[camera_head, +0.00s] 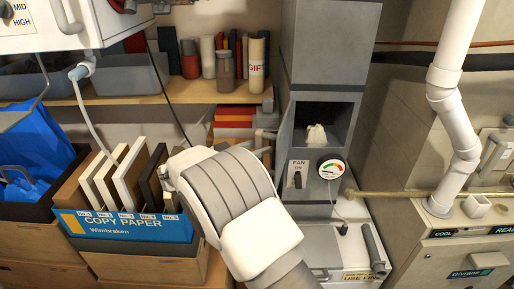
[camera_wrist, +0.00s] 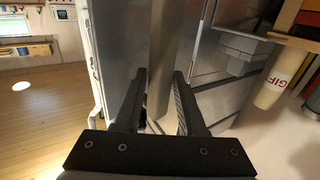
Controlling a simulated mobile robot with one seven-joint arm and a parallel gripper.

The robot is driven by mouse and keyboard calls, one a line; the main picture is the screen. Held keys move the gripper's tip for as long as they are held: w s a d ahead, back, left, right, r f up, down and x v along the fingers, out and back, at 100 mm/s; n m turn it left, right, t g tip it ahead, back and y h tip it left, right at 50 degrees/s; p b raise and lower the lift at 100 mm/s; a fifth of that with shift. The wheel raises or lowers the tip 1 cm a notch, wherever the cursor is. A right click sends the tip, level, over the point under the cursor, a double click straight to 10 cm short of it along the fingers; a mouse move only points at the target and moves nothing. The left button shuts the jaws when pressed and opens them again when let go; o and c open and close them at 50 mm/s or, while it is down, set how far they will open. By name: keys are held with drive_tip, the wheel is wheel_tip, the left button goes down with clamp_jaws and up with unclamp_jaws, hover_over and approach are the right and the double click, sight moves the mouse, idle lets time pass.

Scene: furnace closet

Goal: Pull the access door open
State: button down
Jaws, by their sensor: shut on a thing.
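The access door (camera_head: 282,140) is a narrow grey panel at the left side of the opening in the grey duct. It stands swung out and shows nearly edge-on in the head view. The opening (camera_head: 322,112) is uncovered, with a pale crumpled thing (camera_head: 316,134) inside. In the wrist view, my gripper (camera_wrist: 160,76) has its two dark fingers on either side of a grey upright bar (camera_wrist: 160,45), which looks like the door's handle. It is shut on that bar. In the head view my pale arm hides most of the gripper.
A copy paper box (camera_head: 125,228) with upright files stands at the left. A shelf (camera_head: 150,92) of jars and books is behind. A gauge (camera_head: 331,169) and fan switch (camera_head: 298,174) sit below the opening. A white pipe (camera_head: 450,90) runs down at the right.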

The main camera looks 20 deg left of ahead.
drive_tip(key=c, duration=0.9)
unclamp_jaws()
drive_tip(key=shift+w+d+r, duration=0.25)
drive_tip(key=shift+d, duration=0.05)
drive_tip(key=o, duration=0.3)
drive_tip(key=shift+w+d+f, duration=0.1)
drive_tip(key=shift+w, duration=0.05)
drive_tip(key=shift+f, duration=0.1)
drive_tip(key=shift+s+a, duration=0.25)
drive_tip(key=shift+s+a, duration=0.2)
drive_tip(key=b+v, duration=0.2)
drive_tip(key=v, duration=1.4)
drive_tip(key=shift+s+a, duration=0.2)
drive_tip(key=shift+a, duration=0.05)
